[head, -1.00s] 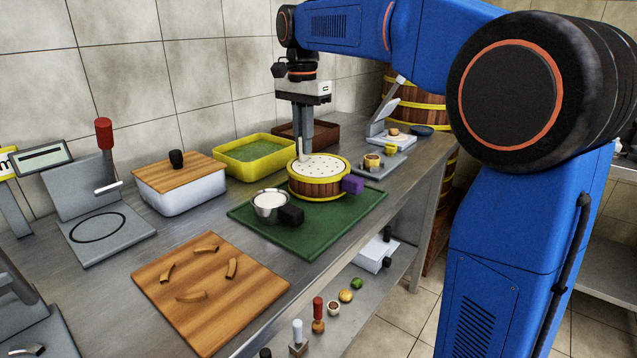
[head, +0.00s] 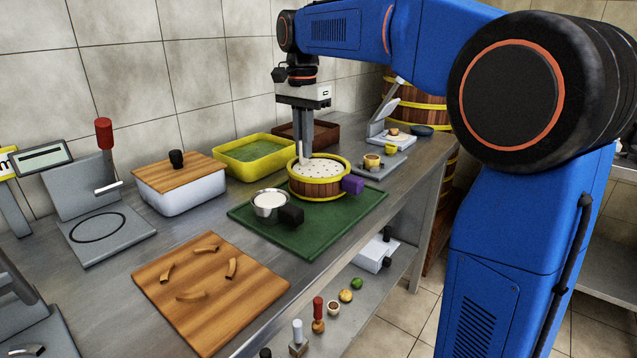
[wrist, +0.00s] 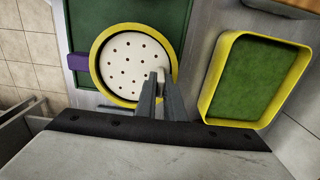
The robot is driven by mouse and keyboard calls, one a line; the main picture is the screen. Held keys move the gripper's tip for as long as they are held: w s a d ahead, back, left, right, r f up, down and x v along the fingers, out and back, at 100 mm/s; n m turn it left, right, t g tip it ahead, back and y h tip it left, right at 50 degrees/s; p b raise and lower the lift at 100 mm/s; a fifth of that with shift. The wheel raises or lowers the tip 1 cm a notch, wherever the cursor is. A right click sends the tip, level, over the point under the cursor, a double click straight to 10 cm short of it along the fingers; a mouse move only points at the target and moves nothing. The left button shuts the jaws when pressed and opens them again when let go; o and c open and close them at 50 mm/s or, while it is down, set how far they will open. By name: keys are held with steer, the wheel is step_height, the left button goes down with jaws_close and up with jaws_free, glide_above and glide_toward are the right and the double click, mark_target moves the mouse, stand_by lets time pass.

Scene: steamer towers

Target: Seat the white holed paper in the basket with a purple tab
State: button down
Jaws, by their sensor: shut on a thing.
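The white holed paper (head: 323,170) is a round disc with several small holes. It lies inside the yellow-rimmed wooden basket (head: 318,188), below the rim, and also shows in the wrist view (wrist: 126,62). The basket's purple tab (head: 352,185) points right in the head view and left in the wrist view (wrist: 78,61). My gripper (head: 305,161) reaches down inside the rim at the basket's left side. In the wrist view my gripper (wrist: 155,78) is shut on a small white piece at the paper's edge. The fingers hide part of that edge.
The basket stands on a green mat (head: 250,228) beside a metal cup (head: 270,203) with a black handle. A yellow tray (head: 252,158) with a green bottom stands close behind on the left. A small scale-like stand (head: 371,168) is at the right.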

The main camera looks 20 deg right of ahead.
mark_target(304, 164)
steer(key=shift+f, duration=1.6)
stand_by(1.9)
steer(key=c, duration=1.6)
jaws_free()
steer(key=shift+w+a, duration=0.45)
steer(key=shift+w, duration=0.25)
steer(key=shift+s+d+r, duration=0.1)
steer(key=shift+s+r, duration=0.05)
steer(key=shift+r, duration=0.8)
steer(key=shift+s+d+r, duration=0.15)
steer(key=shift+s+r, duration=0.05)
steer(key=shift+r, duration=0.8)
steer(key=shift+s+d+r, duration=0.1)
steer(key=shift+s+r, duration=0.05)
steer(key=shift+r, duration=0.8)
